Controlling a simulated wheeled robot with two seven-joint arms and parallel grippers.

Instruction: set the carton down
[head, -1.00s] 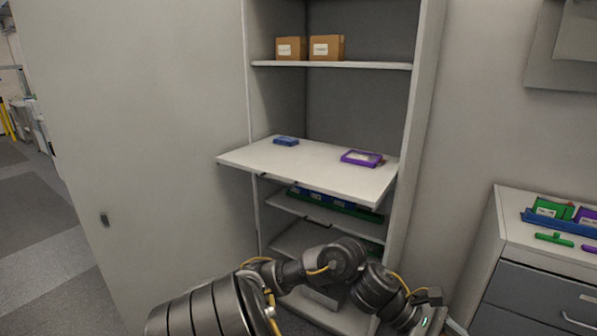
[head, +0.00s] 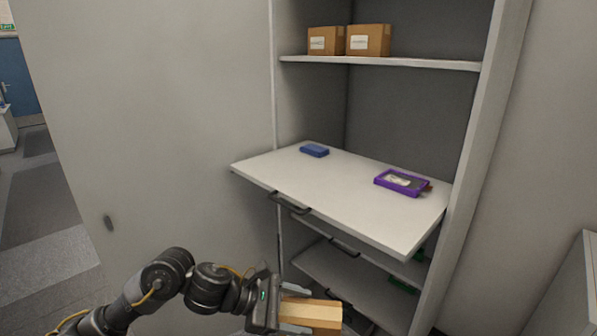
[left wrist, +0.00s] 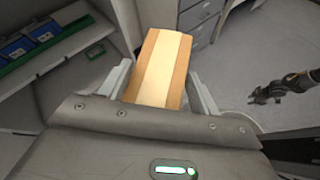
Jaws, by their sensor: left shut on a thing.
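My left gripper (head: 282,308) is shut on a tan carton (head: 316,314) with a paler band along its top. It holds the carton in the air, low in front of the cabinet and below the level of the pulled-out white shelf (head: 290,187). In the left wrist view the carton (left wrist: 160,65) sits between the two fingers (left wrist: 161,90). A dark arm at the right of that view looks like my right one; its small gripper (left wrist: 262,93) is too small to read.
The pulled-out shelf carries a blue case (head: 314,150) and a purple tray (head: 402,182), with bare room between them. Two brown boxes (head: 368,40) stand on the upper shelf (head: 400,63). Lower shelves and the open cabinet door (head: 170,130) are close to my left arm.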

